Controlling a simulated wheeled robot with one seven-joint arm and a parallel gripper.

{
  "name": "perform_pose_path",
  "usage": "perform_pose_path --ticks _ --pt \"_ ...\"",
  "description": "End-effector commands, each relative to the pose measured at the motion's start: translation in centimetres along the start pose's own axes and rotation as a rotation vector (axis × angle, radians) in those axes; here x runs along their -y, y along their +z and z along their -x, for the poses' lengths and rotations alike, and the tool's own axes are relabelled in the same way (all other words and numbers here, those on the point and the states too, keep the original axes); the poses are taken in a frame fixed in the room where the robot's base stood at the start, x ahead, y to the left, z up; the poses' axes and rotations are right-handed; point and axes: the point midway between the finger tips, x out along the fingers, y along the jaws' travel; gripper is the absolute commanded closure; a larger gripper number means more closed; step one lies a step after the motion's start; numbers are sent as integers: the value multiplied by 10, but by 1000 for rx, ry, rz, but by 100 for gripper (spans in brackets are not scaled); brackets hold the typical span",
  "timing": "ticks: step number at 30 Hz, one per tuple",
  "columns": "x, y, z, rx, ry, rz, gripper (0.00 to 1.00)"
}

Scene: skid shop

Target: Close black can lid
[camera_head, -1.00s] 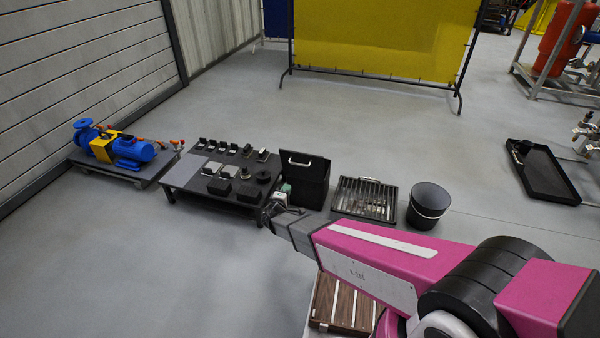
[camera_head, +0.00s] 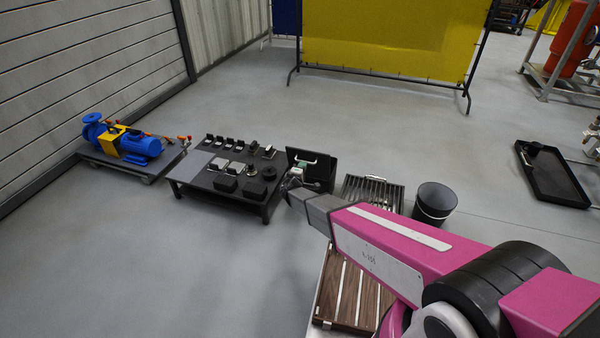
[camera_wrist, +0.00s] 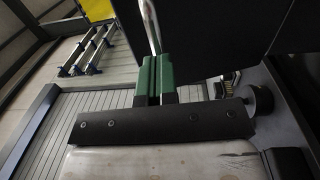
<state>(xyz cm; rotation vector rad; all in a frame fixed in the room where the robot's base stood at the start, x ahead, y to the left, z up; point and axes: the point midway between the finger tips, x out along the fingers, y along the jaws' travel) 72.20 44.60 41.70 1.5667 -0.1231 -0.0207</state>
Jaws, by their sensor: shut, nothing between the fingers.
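A black can (camera_head: 437,204) stands on the floor right of the grate in the head view; its top looks dark and hollow with a pale rim. A separate lid on it cannot be made out. My gripper (camera_head: 291,180) is shut and empty beside a black box (camera_head: 322,172) with a pale handle on its upright panel. In the wrist view my green fingertips (camera_wrist: 153,80) are together, and the bright handle bar (camera_wrist: 149,22) shows just beyond them. Whether they touch it cannot be told. The can is not identifiable in the wrist view.
A low black table (camera_head: 202,188) with several small dark parts stands left of the box. A metal grate tray (camera_head: 371,190) lies between box and can. A blue pump (camera_head: 138,145) is at left, a black tray (camera_head: 552,175) at right. Open floor surrounds them.

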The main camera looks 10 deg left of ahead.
Motion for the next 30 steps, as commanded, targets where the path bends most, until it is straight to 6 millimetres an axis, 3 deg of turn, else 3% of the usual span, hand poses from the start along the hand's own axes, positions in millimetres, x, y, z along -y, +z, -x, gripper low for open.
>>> perform_pose_path --ticks 17,30 --pt "-3 0 -6 0 -16 1 100" --pt "-23 -1 -51 0 -239 0 100"
